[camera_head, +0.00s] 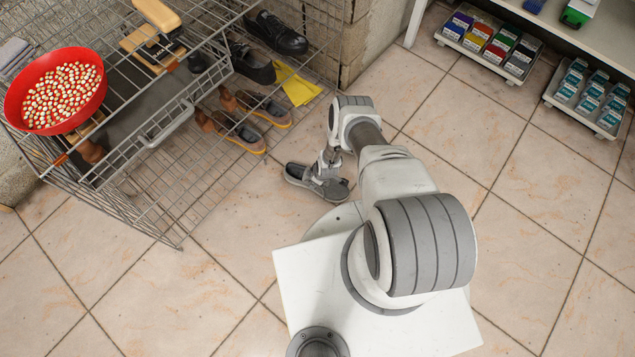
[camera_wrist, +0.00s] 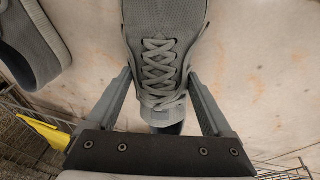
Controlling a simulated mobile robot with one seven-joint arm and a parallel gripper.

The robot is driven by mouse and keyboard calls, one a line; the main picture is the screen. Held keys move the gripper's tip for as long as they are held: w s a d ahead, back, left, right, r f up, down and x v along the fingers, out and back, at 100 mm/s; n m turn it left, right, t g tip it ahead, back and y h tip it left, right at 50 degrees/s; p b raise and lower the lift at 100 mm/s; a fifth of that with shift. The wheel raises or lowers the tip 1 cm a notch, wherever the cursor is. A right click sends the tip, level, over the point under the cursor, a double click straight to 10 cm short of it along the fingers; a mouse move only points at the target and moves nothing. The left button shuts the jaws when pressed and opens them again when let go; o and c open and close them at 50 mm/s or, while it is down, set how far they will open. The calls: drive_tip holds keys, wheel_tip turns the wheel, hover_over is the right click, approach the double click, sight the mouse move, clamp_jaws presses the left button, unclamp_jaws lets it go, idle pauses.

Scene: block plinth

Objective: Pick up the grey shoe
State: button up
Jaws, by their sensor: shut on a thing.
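A grey lace-up shoe (camera_wrist: 163,45) lies between the two fingers of my gripper (camera_wrist: 158,80) in the wrist view, with its laces facing the camera. The fingers are shut on its sides. In the head view my gripper (camera_head: 326,172) is low near the floor, just right of the wire rack. A second grey shoe (camera_wrist: 32,40) is to the left in the wrist view; it also shows in the head view (camera_head: 296,173), beside the gripper. The held shoe is partly hidden by my arm in the head view, and I cannot tell whether it clears the floor.
A wire rack (camera_head: 170,205) on the left holds brown shoes (camera_head: 240,132), black shoes (camera_head: 275,35), a yellow cloth (camera_head: 297,85) and a red bowl (camera_head: 50,125) of small pieces. Trays of small boxes (camera_head: 490,45) stand at upper right. The tiled floor at right is clear.

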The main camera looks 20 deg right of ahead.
drive_tip(key=shift+c, duration=1.1)
drive_tip(key=shift+r, duration=0.15)
